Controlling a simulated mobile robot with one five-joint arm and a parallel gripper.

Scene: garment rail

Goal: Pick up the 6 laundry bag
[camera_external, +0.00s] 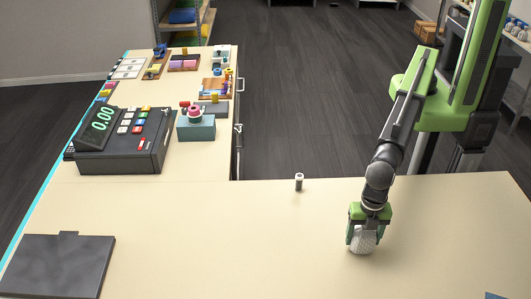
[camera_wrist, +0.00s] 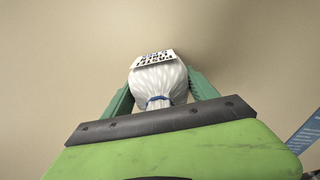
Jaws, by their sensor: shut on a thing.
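The laundry bag (camera_external: 362,242) is a small white textured sack at the right part of the table, in the outside view. In the wrist view, the white laundry bag (camera_wrist: 158,85) has a blue tie round its neck and a white tag with dark print; I cannot read the number. My gripper (camera_external: 368,236) points down with its green fingers on either side of the bag. In the wrist view, my gripper (camera_wrist: 160,98) is shut on the bag. I cannot tell whether the bag touches the tabletop.
A small dark and white cylinder (camera_external: 299,181) stands near the table's back edge. A blue item (camera_external: 494,296) shows at the bottom right. The table's middle is clear.

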